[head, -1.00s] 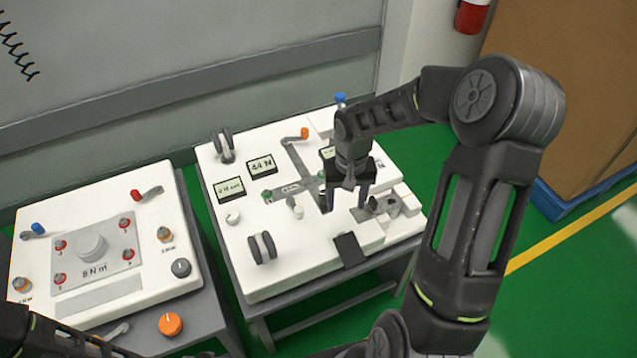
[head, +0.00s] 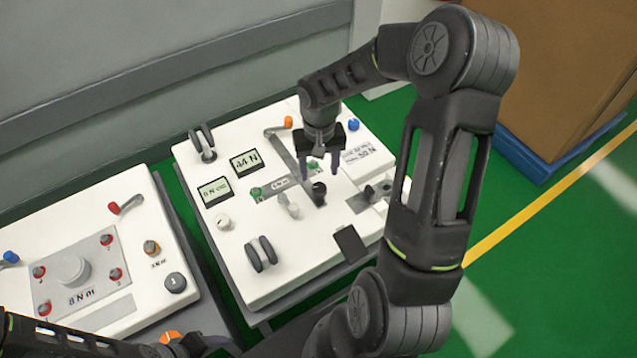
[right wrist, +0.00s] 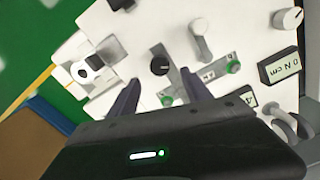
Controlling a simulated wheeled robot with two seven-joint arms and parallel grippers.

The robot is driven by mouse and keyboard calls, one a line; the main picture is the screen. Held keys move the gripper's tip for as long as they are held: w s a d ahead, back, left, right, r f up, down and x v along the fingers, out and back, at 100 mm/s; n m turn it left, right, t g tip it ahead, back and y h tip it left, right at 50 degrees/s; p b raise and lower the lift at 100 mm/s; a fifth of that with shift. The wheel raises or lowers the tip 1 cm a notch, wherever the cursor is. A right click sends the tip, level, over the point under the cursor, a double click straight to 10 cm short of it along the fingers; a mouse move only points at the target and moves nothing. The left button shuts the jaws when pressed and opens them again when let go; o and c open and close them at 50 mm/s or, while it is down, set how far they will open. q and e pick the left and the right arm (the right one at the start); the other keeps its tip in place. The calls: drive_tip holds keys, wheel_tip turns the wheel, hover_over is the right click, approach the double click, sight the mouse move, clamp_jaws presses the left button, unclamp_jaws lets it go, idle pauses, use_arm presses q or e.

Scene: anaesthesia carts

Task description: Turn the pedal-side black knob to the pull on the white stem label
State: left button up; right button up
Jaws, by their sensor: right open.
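A round black knob (head: 319,190) stands on the white panel of the right cart, beside a grey label strip. It also shows in the right wrist view (right wrist: 160,65), with a pale mark on its top. A second dark knob (head: 369,193) sits to its right in a grey bracket. The black pedal-like pad (head: 350,243) lies at the panel's front edge. A white label with small text (head: 368,152) is at the right; its words are unreadable. My right gripper (head: 320,169) is open and empty, above and just behind the first black knob, apart from it. My left gripper is not clearly visible.
Near the knob stand a grey lever (head: 289,204), a white knob (head: 224,221), two displays (head: 246,163) and black paired discs (head: 261,253). Another control cart (head: 135,235) stands left.

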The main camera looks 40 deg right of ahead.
sight(319, 187)
wheel_tip(319, 187, down, 7)
drive_tip(key=shift+r, duration=0.1)
drive_tip(key=shift+c, duration=0.4)
clamp_jaws()
idle(0.4)
